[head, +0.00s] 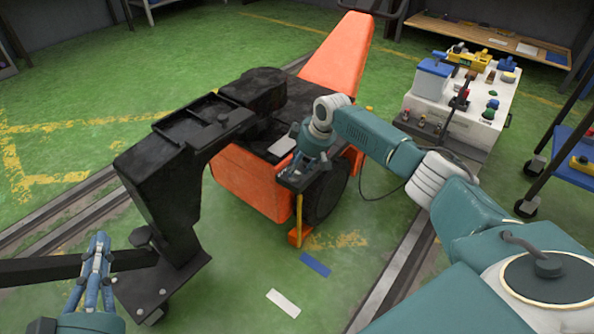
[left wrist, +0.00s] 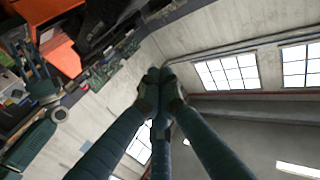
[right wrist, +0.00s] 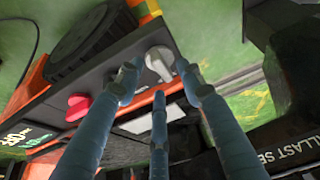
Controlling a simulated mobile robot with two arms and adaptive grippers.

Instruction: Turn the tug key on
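The orange tug (head: 236,180) stands in the middle of the head view, with a dark control panel on its near right side. In the right wrist view a grey knob-like key switch (right wrist: 159,62) is on that panel, beside a red button (right wrist: 78,105). My right gripper (head: 300,172) is at the panel. Its fingers (right wrist: 157,75) are spread around the grey knob, apparently with small gaps; contact cannot be told. In the head view the gripper hides the knob. My left gripper (head: 98,242) is far from the panel at the lower left; its fingertips meet, with nothing held (left wrist: 160,85).
A black jointed arm (head: 165,190) marked "BALLAST SE" extends left from the tug. A white cart (head: 445,125) with coloured parts stands at the right, near a blue shelf trolley (head: 575,145). Rails (head: 400,270) cross the green floor. A workbench (head: 480,35) is behind.

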